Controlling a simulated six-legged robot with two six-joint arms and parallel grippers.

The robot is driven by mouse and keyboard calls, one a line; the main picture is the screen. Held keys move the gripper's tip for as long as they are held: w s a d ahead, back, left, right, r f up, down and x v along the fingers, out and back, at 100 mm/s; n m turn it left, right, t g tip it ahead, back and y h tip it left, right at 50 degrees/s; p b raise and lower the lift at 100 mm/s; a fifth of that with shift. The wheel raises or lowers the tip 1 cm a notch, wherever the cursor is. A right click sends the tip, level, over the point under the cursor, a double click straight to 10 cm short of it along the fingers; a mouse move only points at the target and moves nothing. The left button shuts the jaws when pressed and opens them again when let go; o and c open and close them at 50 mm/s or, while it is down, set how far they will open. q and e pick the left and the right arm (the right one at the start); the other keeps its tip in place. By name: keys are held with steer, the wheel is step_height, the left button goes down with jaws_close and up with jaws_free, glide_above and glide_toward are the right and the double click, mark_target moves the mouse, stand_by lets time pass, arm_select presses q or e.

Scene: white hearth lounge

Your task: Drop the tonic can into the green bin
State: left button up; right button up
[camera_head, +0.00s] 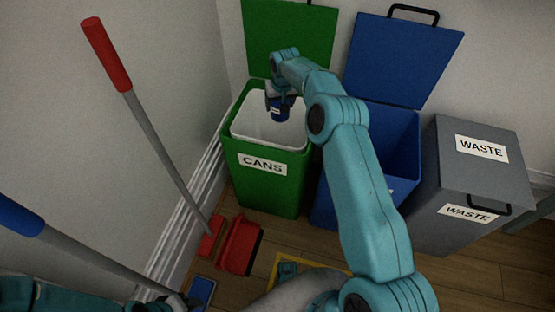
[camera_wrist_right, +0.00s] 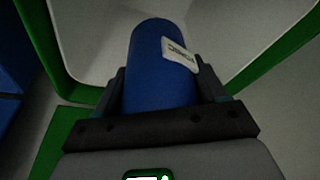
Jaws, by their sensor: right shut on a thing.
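The tonic can (camera_wrist_right: 158,75) is a blue cylinder with a white label, held between the fingers of my right gripper in the right wrist view. In the head view the can (camera_head: 280,112) and my right gripper (camera_head: 279,101) are over the open top of the green bin (camera_head: 262,190). The bin has a white liner, a "CANS" label and its lid raised behind. The can's lower end is hidden in the wrist view. My left arm shows only in part at the bottom left of the head view, and its jaw state is unclear.
A blue bin (camera_head: 400,130) with its lid raised stands right of the green bin. Farther right is a closed grey "WASTE" bin (camera_head: 440,165). A red-handled broom (camera_head: 155,130) leans at the left wall by a red dustpan (camera_head: 240,245). A blue-handled pole (camera_head: 90,258) crosses the lower left.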

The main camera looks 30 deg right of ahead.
steer(key=shift+f, duration=0.8)
steer(key=o, duration=1.1)
arm_select(q)
steer(key=shift+f, duration=0.5)
arm_select(e)
steer(key=shift+r, duration=0.1)
arm_select(q)
step_height(320, 180, up, 4)
steer(key=p, duration=0.3)
steer(key=shift+f, duration=0.2)
arm_select(e)
steer(key=v, duration=1.6)
